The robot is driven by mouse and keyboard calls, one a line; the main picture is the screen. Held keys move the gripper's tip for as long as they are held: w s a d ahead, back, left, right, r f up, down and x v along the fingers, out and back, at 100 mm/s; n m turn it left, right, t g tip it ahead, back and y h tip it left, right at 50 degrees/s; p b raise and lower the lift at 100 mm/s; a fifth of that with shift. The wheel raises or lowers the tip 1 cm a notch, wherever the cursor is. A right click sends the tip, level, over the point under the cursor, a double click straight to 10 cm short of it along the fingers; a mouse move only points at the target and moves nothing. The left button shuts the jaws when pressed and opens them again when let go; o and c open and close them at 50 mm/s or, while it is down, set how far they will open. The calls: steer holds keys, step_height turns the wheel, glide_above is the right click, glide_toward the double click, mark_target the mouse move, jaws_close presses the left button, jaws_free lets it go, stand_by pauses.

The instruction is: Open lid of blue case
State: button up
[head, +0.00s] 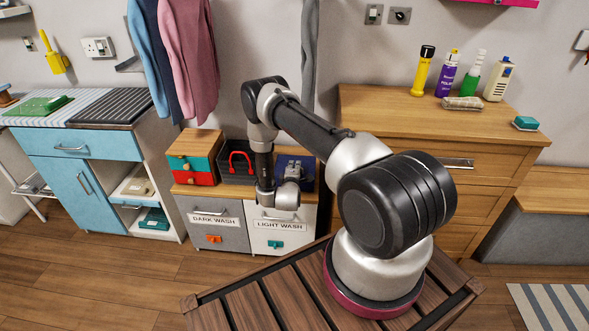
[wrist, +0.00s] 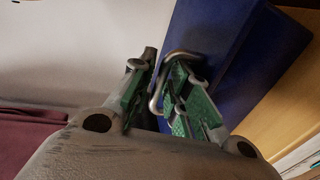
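The blue case (head: 309,161) stands on top of the low wash cabinet in the head view, partly hidden by my arm. Its dark blue face fills the upper middle of the wrist view (wrist: 225,40). A bent metal handle (wrist: 156,95) shows in front of that face, between my fingers. My gripper (wrist: 164,68) has green finger pads, with a narrow gap between the fingers. It looks partly open around the handle; firm contact on both sides cannot be made out. The lid seam is not clear.
A black bin with a red handle (head: 240,162) and a wood-topped red and teal box (head: 195,157) stand left of the case. The wooden drawer chest (head: 440,125) rises close on the right. Drawers marked dark wash (head: 214,220) and light wash (head: 280,225) are below.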

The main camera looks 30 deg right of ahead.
jaws_close()
steer(key=shift+r, duration=0.1)
